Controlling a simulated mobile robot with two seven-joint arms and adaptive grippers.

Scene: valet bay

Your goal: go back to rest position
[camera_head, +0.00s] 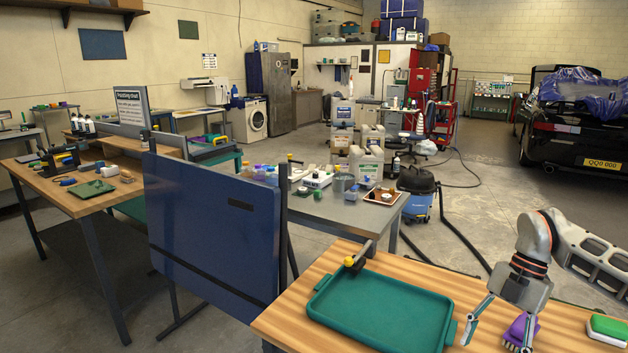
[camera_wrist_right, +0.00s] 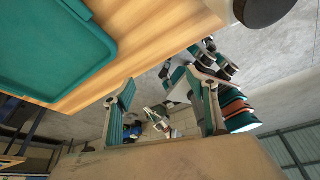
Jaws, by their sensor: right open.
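My right gripper (camera_head: 503,322) is in the head view at the lower right, over the front part of the wooden table, with its fingers apart. In the right wrist view the open right gripper (camera_wrist_right: 165,108) has nothing between its fingers; the floor and parts of a machine show beyond them. A purple brush (camera_head: 517,330) with pale bristles appears beside the right finger in the head view; contact cannot be told. My left gripper is not in view.
A green tray (camera_head: 380,312) lies on the wooden table (camera_head: 565,325), left of my gripper; it also shows in the wrist view (camera_wrist_right: 50,45). A green and white block (camera_head: 607,328) lies at the right. A blue panel (camera_head: 213,228) stands at the left.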

